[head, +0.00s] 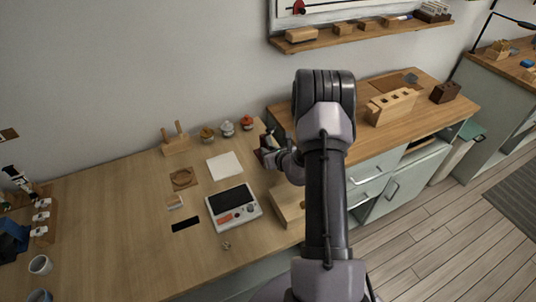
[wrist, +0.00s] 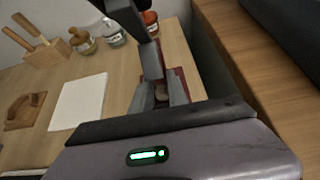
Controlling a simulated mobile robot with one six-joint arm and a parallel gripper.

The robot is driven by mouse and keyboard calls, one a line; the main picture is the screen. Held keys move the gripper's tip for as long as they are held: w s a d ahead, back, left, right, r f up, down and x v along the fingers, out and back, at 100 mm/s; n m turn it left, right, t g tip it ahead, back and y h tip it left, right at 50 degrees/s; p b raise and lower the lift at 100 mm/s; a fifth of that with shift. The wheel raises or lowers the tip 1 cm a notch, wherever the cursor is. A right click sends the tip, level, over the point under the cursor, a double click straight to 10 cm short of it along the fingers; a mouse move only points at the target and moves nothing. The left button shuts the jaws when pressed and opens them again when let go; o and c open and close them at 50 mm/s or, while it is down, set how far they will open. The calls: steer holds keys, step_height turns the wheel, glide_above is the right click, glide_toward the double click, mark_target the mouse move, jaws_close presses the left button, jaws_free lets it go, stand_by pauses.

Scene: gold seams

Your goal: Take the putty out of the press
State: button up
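The press (wrist: 152,58) stands near the right edge of the wooden bench, with a dark upper arm, a grey upright part and a dark red base. A small dull brownish lump, seemingly the putty (wrist: 161,90), shows low in the press. My gripper (wrist: 160,98) is open, its two grey fingers apart on either side of the lump; I cannot tell whether they touch it. In the head view my gripper (head: 275,157) is at the press (head: 268,141), and my arm and wrist hide most of both. The putty cannot be made out there.
A white square sheet (head: 225,165), a scale (head: 233,208) and a wooden tool block (head: 176,145) lie to the left. Several small jars (head: 227,129) stand behind. A higher wooden cabinet top (head: 365,140) is close on the right. The bench's left middle is clear.

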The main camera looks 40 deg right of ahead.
steer(key=shift+r, duration=0.2)
jaws_close()
steer(key=shift+r+p, duration=0.5)
steer(key=shift+r, duration=0.05)
steer(key=p+v, duration=0.2)
steer(key=v, duration=0.7)
